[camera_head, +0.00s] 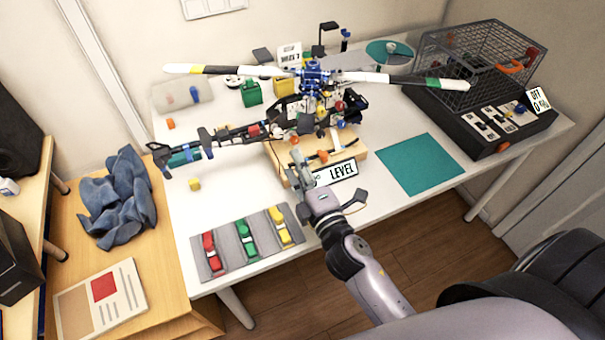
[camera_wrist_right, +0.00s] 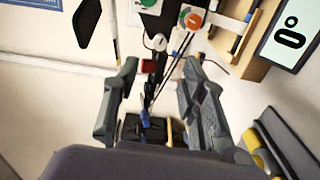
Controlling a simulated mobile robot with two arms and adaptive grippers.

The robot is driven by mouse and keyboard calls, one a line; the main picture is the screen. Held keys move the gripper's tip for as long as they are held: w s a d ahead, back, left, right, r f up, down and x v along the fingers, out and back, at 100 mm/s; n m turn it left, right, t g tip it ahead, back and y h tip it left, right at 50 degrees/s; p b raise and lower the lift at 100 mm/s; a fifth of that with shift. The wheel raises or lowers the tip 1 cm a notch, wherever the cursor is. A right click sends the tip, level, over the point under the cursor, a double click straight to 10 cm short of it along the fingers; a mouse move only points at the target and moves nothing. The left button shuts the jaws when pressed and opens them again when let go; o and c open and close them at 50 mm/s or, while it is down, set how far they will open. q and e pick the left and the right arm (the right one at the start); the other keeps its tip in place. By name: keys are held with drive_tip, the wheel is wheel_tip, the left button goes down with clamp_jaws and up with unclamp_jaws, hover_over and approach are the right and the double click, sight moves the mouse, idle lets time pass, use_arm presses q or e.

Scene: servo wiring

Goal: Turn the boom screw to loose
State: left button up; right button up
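A model helicopter (camera_head: 312,78) stands on a wooden stand (camera_head: 350,153) on the white table, its dark tail boom (camera_head: 222,141) reaching left. I cannot tell for sure which part is the boom screw. In the right wrist view, an orange round knob with a white mark (camera_wrist_right: 192,19) and a white round knob (camera_wrist_right: 157,42) lie beyond the fingers. My right gripper (camera_head: 298,163) is in front of the stand, below the helicopter. The right wrist view shows its fingers (camera_wrist_right: 159,66) apart, with thin dark rods and a red block visible between them. My left gripper is not in view.
A grey tray (camera_head: 225,240) with red, green and yellow parts lies at the front left. A teal mat (camera_head: 418,164) lies to the right. A black wire cage (camera_head: 478,60) stands at the back right.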

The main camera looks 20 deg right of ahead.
drive_tip(key=shift+s, duration=1.3)
drive_tip(key=shift+d, duration=0.15)
